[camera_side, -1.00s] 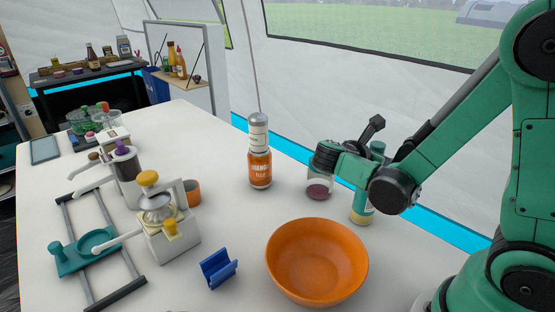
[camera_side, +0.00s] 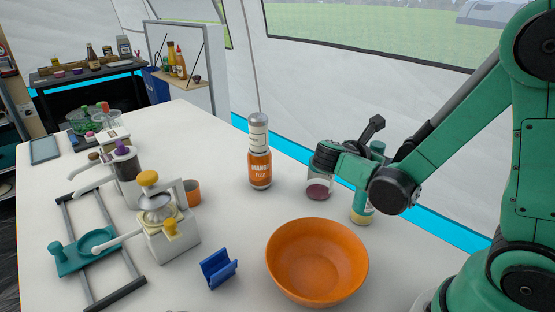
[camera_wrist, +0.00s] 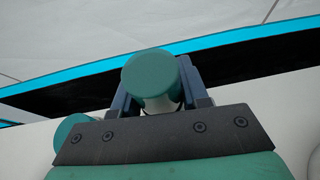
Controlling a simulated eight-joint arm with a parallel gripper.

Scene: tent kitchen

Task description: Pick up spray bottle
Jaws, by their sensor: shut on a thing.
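My gripper (camera_side: 325,160) is at the back right of the white table, shut on a clear container (camera_side: 319,187) with dark red contents low inside. In the wrist view my gripper (camera_wrist: 162,98) has a finger on each side of the container's round teal cap (camera_wrist: 150,72). The container looks upright and at table level; I cannot tell whether it touches the table. Its upper part is hidden by my gripper in the side view. I cannot make out a spray nozzle, so I cannot tell whether it is the spray bottle.
A teal and cream bottle (camera_side: 361,209) stands close beside, partly behind my arm. An orange-labelled bottle (camera_side: 260,168) stands to the left and an orange bowl (camera_side: 317,262) in front. A blue holder (camera_side: 218,268) and juicer (camera_side: 165,228) are further left. The table's middle is clear.

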